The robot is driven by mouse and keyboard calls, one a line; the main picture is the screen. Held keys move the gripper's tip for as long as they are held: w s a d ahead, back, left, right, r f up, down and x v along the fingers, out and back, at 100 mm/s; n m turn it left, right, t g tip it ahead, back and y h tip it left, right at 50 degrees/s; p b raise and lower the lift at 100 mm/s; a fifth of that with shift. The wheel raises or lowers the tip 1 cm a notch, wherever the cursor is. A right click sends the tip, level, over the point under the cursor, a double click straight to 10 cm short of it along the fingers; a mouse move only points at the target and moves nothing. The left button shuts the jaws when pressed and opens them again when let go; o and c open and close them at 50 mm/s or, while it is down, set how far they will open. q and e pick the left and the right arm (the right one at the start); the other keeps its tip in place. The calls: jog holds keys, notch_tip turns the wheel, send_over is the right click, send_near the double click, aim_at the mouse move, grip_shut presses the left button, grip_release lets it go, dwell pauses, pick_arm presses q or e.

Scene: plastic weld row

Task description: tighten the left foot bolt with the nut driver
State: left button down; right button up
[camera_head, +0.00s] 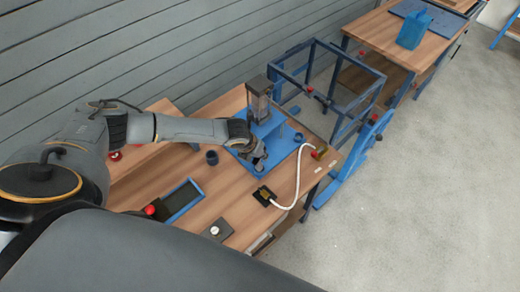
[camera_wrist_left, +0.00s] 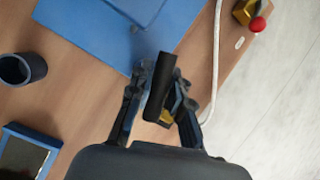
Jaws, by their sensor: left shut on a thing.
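My left gripper (camera_head: 258,165) is over the front edge of the blue base plate (camera_head: 284,143) of the bench machine (camera_head: 260,98). In the left wrist view my left gripper (camera_wrist_left: 160,82) is shut on a dark, rod-shaped tool, likely the nut driver (camera_wrist_left: 161,92), with a yellowish part low between the fingers. The tool's working end cannot be made out. The blue plate (camera_wrist_left: 85,35) lies beyond the fingertips in that view. The left foot bolt cannot be picked out in either view. My right gripper is not in view.
A dark cup (camera_head: 212,158) and a blue-rimmed tray (camera_head: 184,201) stand left of the plate. A white cable (camera_head: 298,175) runs from a black block (camera_head: 264,196) towards a yellow box with a red button (camera_head: 321,152). A blue frame (camera_head: 338,88) stands behind.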

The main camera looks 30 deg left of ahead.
pick_arm(q)
jog(key=n+y, duration=0.2)
jog(key=n, duration=0.3)
jog(key=n+y, duration=0.1)
jog(key=n, duration=0.1)
jog(key=n+y, duration=0.1)
jog(key=n, duration=0.1)
jog(key=shift+n+g, duration=0.3)
jog(key=shift+n, duration=0.1)
jog(key=n+g, duration=0.1)
jog(key=n, duration=0.2)
jog(key=n+y, duration=0.1)
jog(key=n, duration=0.2)
jog(key=shift+g+y, duration=0.3)
jog(key=shift+g, duration=0.1)
jog(key=n, duration=0.1)
jog(key=n+g, duration=0.1)
jog(key=shift+a+n, duration=0.25)
jog(key=shift+n, duration=0.05)
jog(key=shift+s, duration=0.1)
jog(key=n+g, duration=0.1)
jog(key=n, duration=0.1)
jog(key=shift+n+y, duration=0.3)
jog(key=shift+f+b, duration=0.4)
jog(key=shift+f, duration=0.65)
